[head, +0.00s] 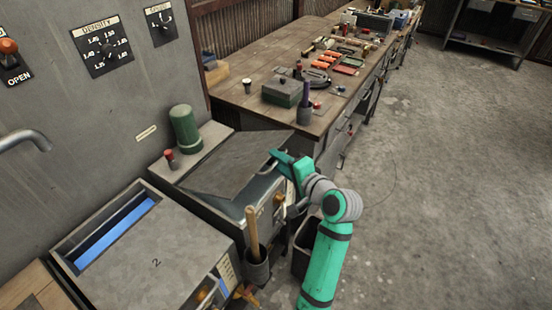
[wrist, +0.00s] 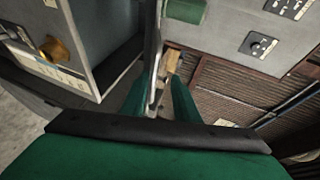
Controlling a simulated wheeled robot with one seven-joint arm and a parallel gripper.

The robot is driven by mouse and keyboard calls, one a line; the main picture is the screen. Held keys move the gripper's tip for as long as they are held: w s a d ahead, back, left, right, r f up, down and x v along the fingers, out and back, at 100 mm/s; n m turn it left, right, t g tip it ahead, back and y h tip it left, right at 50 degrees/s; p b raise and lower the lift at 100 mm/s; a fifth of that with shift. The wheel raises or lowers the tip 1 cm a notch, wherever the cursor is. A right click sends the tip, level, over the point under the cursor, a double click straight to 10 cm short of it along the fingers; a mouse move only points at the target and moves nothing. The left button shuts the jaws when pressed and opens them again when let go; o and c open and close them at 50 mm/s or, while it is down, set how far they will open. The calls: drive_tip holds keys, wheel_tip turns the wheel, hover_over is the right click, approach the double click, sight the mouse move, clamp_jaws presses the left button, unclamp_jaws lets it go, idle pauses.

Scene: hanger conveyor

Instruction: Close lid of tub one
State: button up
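Tub one (head: 262,196) is the grey box behind the tub marked 2 in the head view. Its flat grey lid (head: 235,160) is raised and tilted. My gripper (head: 276,158) is at the lid's upper right corner. In the wrist view, the two green fingers of my gripper (wrist: 166,88) stand apart. The thin edge of the lid (wrist: 154,45) runs down beside the left finger, on the inner side. I cannot tell whether it touches. The tub's front with a yellow-brown knob (wrist: 55,48) shows at the left there.
Tub two (head: 155,262), marked 2, stands in front with a blue strip visible. A wooden handle stands in a dark cup (head: 257,268). A green cylinder (head: 185,128) and red-capped item (head: 170,158) stand behind. A cluttered workbench (head: 240,88) lies beyond; floor at right is clear.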

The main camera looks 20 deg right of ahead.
drive_tip(key=shift+x, duration=1)
drive_tip(key=shift+d, duration=0.1)
